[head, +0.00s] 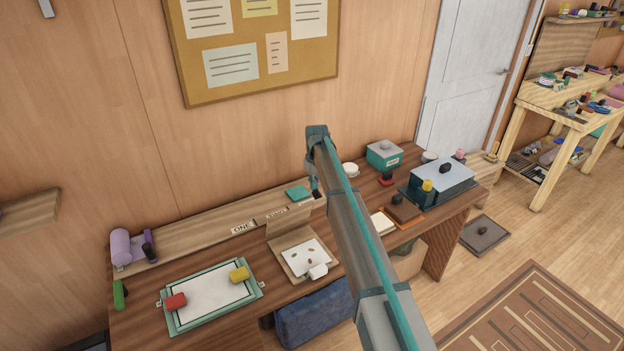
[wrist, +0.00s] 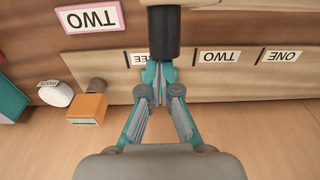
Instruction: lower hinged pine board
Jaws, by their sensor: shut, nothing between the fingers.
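A small tan board (head: 286,220) stands raised at the back of a flat tan base (head: 325,271) on the desk. It looks like the hinged board, but the hinge is too small to make out. My gripper (head: 316,190) reaches down over the back ledge to the right of this board, apart from it. In the wrist view my gripper (wrist: 161,92) has its fingertips together and empty. A dark cylinder (wrist: 163,35) lies just past the fingertips; I cannot tell whether they touch it.
A pine ledge (head: 183,248) with name cards runs along the desk's back. A green-framed tray (head: 215,325) holds red and yellow blocks at left. A teal box (head: 384,153) and a lidded dark case (head: 446,182) stand at right. My arm crosses the desk's middle.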

